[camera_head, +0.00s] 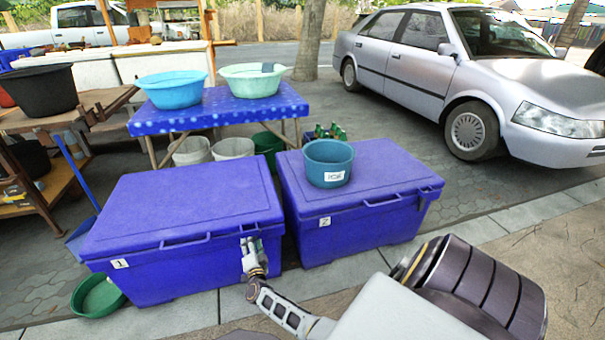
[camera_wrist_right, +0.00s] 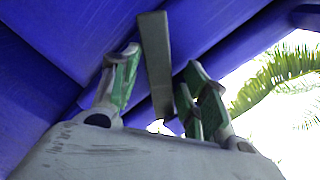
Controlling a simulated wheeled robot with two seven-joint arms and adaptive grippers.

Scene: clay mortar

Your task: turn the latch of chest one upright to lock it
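Chest one (camera_head: 182,215) is the blue lidded chest on the left, with a "1" label on its front; its lid is down. My right gripper (camera_head: 250,248) is at the front of this chest, near its right corner. In the right wrist view the latch (camera_wrist_right: 154,62) is a flat grey-olive bar against the blue chest. The green-padded fingers of my right gripper (camera_wrist_right: 160,88) stand apart on either side of it, with a visible gap on the right. In the head view the gripper largely hides the latch, so its exact angle is unclear. My left gripper is not in view.
Chest two (camera_head: 365,195) stands close on the right, with a teal bucket (camera_head: 328,163) on its lid. A green basin (camera_head: 98,297) lies on the ground by chest one's left front corner. A blue table (camera_head: 220,110) with basins is behind. Pavement in front is clear.

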